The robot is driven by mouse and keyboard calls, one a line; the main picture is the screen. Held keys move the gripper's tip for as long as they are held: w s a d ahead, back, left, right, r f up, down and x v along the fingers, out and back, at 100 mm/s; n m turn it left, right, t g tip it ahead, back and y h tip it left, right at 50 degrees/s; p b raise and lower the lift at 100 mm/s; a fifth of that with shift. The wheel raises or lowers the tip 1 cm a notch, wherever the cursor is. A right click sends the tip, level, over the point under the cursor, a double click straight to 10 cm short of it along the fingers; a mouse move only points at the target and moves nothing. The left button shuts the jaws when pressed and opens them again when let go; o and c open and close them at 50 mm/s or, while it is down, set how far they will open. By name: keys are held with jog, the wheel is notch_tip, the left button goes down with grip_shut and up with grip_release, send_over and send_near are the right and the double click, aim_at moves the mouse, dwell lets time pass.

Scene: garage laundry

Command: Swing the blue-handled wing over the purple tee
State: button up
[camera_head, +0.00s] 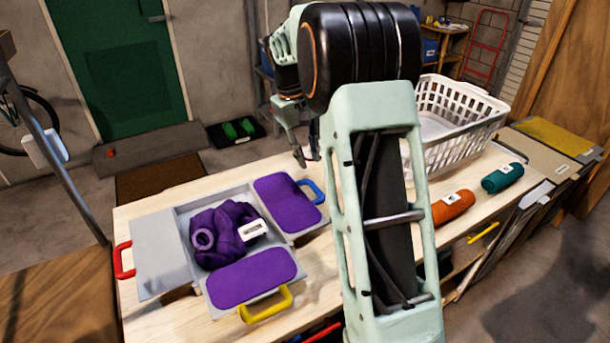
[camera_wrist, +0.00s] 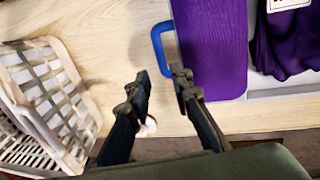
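The folding board has a grey middle panel (camera_head: 183,211) with a bunched purple tee (camera_head: 222,235) on it, bearing a white label. The blue-handled wing (camera_head: 290,203) lies flat at the right, covered by a flat purple piece, which also shows in the wrist view (camera_wrist: 212,45). Its blue handle (camera_head: 314,191) sticks out toward my gripper (camera_head: 306,158). In the wrist view my gripper (camera_wrist: 161,82) is open and empty; the blue handle (camera_wrist: 156,48) lies just beyond the fingertips, roughly in line with the gap. I cannot tell whether they touch.
The red-handled wing (camera_head: 158,252) and the yellow-handled wing (camera_head: 252,279) lie open. A white basket (camera_head: 455,130) stands at the right, with an orange roll (camera_head: 453,207) and a teal roll (camera_head: 502,178) nearby. My arm hides part of the table.

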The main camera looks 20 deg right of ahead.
aim_at(316, 187)
jog(key=x, duration=1)
jog(key=shift+f, duration=0.25)
grip_shut()
